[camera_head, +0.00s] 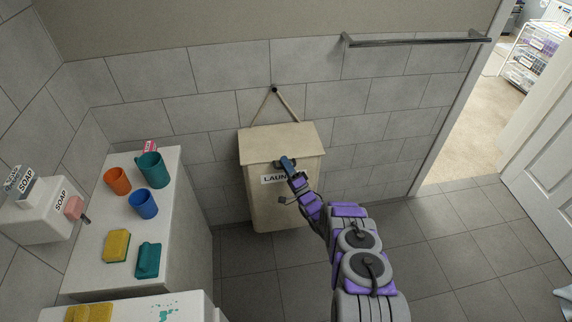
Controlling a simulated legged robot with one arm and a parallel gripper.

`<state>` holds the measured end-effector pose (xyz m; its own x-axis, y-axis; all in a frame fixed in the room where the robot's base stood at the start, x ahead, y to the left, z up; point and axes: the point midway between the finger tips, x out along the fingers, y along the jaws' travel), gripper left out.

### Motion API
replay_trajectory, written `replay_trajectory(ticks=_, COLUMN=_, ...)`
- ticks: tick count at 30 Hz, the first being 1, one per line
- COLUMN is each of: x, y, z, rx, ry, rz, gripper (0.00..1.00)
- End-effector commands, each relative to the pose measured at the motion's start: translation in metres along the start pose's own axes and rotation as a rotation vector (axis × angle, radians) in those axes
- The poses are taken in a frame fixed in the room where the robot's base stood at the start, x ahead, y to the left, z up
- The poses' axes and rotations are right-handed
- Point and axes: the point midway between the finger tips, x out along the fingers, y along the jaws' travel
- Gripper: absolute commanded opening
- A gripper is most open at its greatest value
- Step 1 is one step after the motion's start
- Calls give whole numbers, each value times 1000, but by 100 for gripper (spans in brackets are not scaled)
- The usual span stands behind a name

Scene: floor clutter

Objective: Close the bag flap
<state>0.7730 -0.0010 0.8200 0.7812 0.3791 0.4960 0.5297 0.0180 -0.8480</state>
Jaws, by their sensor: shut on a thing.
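A beige laundry bag (262,205) with a "LAUN..." label hangs by a cord from a hook on the tiled wall. Its flap (270,142) lies over the top, with its front edge just above the label. My gripper (285,163) is at the front edge of the flap, right of the middle. It looks shut on the flap edge, though its dark fingers are small here. My gripper and forearm hide the right part of the label and some of the bag front.
A towel rail (415,41) is on the wall at upper right. The floor (440,240) right of the bag is clear up to the doorway.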

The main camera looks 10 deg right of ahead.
Motion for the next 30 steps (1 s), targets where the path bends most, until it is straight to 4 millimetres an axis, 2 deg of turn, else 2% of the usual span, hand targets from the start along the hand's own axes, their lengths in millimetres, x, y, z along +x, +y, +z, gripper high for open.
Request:
replay_trajectory(ticks=1, x=-5, y=6, z=11, rx=20, ry=-14, rz=14, gripper=20)
replay_trajectory(ticks=13, x=-6, y=8, z=11, rx=21, ry=-14, rz=18, gripper=20)
replay_trajectory(ticks=17, x=-12, y=8, z=10, rx=21, ry=-12, rz=20, gripper=20)
replay_trajectory(ticks=20, x=-27, y=10, z=8, rx=22, ry=-8, rz=27, gripper=20)
replay_trajectory(ticks=23, x=-52, y=13, z=7, rx=27, ry=-2, rz=34, gripper=35)
replay_trajectory(ticks=24, x=-64, y=15, z=8, rx=31, ry=1, rz=42, gripper=35)
replay_trajectory(ticks=25, x=-72, y=16, z=7, rx=32, ry=4, rz=44, gripper=20)
replay_trajectory(ticks=30, x=-107, y=13, z=0, rx=25, ry=8, rz=29, gripper=20)
